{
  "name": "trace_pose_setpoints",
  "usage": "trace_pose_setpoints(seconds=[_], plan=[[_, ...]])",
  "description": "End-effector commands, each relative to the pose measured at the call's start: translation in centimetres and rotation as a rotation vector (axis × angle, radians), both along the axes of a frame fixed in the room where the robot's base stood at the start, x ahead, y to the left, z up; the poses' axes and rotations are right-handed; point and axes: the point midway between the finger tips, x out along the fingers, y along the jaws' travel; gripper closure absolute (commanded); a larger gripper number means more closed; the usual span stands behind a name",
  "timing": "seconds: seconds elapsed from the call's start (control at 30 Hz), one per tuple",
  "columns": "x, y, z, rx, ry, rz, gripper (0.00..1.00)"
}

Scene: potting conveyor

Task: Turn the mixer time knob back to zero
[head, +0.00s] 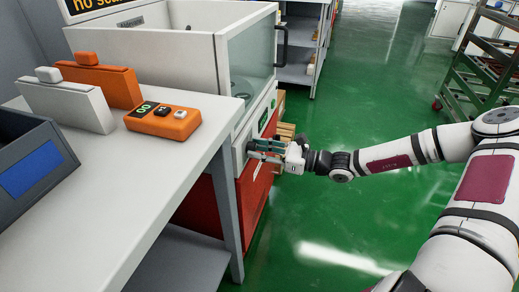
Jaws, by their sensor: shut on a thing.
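The mixer (235,60) is a white and red box-shaped machine with a clear window on its upper part, standing behind the table. Its front panel carries a small round dark knob (250,147). My gripper (256,150) reaches from the right to this panel, and its fingers are shut on the knob. The fingers hide much of the knob, so its pointer and setting cannot be read. A small green display (263,122) shows on the panel above the gripper; its text is too small to read.
A white table (130,195) at the left holds an orange device (162,121) with buttons, a grey bin (30,165) and orange and white holders. Green floor (370,70) is open behind my arm. A trolley rack (480,60) stands at the far right.

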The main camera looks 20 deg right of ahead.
Motion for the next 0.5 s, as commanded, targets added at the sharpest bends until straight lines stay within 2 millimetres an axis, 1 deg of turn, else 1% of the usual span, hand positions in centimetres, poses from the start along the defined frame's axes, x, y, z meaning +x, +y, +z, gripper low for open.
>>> trace_pose_setpoints(seconds=[0.27, 0.5], plan=[[0.03, 0.00, 0.29, -0.096, -0.133, 0.001, 0.98], [0.04, -0.06, 0.36, -0.226, -0.311, -0.001, 0.98]])
